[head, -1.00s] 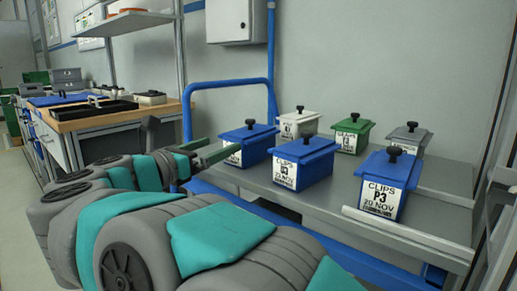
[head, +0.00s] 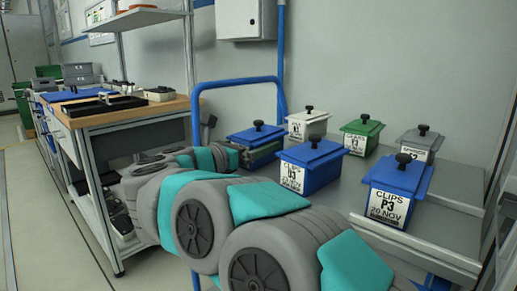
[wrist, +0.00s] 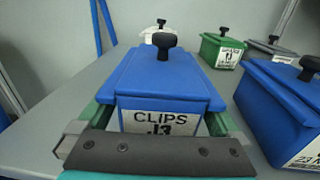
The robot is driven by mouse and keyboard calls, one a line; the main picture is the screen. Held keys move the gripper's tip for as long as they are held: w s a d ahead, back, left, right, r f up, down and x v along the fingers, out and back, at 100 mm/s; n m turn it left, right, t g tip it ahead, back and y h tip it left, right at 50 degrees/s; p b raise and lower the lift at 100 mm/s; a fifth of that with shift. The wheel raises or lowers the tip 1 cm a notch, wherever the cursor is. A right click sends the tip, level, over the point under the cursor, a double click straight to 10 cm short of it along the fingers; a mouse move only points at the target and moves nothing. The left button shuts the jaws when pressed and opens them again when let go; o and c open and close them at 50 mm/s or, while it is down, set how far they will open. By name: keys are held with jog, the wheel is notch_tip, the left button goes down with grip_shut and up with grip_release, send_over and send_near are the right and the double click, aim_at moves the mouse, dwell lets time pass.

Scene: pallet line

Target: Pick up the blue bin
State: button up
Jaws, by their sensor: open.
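Three blue bins with lids and black knobs stand on the grey table. The left blue bin (head: 257,134) is partly hidden by my gripper (head: 252,155). In the wrist view this bin (wrist: 160,85) is straight ahead, its white label reading CLIPS and what looks like J3. My open gripper (wrist: 160,122) has one green finger on each side of it, low beside its walls. I cannot tell whether the fingers touch it. The middle blue bin (head: 312,168) and the front right blue bin (head: 393,192), labelled CLIPS P3, stand apart from my gripper.
A white bin (head: 306,125), a green bin (head: 360,138) and a grey bin (head: 420,144) stand in a row behind. The middle blue bin is close on the right. A blue tubular rail (head: 235,84) rises behind my arm. A wooden-topped workbench (head: 130,112) stands at left.

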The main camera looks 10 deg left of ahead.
jog(key=shift+x, duration=0.8)
jog(key=shift+c, duration=0.2)
grip_shut()
